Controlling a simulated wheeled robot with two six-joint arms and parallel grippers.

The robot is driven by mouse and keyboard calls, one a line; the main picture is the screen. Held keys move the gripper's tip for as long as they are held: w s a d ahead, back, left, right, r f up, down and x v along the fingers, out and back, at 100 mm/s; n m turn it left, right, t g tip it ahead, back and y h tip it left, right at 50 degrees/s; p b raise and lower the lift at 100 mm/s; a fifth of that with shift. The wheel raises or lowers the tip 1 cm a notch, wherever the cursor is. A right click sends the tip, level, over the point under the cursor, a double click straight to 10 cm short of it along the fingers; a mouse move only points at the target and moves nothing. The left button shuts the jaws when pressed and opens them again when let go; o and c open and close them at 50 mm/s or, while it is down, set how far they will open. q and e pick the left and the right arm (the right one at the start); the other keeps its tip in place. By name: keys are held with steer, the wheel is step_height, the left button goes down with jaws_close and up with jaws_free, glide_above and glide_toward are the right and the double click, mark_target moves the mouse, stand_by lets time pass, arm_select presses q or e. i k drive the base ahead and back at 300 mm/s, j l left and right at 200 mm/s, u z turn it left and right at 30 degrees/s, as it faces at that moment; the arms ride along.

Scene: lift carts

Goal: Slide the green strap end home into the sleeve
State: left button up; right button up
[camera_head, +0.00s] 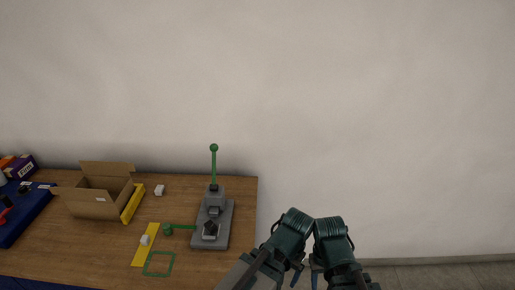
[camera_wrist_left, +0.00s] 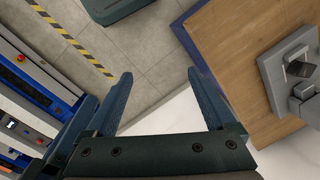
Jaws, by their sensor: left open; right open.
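A grey device (camera_head: 211,228) stands near the right end of the wooden table, with a tall green rod and ball knob (camera_head: 214,148) upright on it. A short green bar with a green knob (camera_head: 168,229) reaches out from its left side. I cannot tell which part is the strap end or the sleeve. The device also shows at the right of the left wrist view (camera_wrist_left: 302,72). My left gripper (camera_wrist_left: 160,74) is open and empty, beyond the table edge. My right gripper (camera_head: 317,272) is right of the table, its fingers hard to make out, apart from the device.
An open cardboard box (camera_head: 95,207) stands at the left of the wooden table (camera_head: 110,255). A yellow strip (camera_head: 138,258) with a white block lies left of the device, near a green square outline (camera_head: 160,274). Another white block (camera_head: 159,190) sits behind. A blue tray (camera_head: 24,222) is far left.

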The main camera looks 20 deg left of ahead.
mark_target(166, 226)
steer(key=u, duration=2.2)
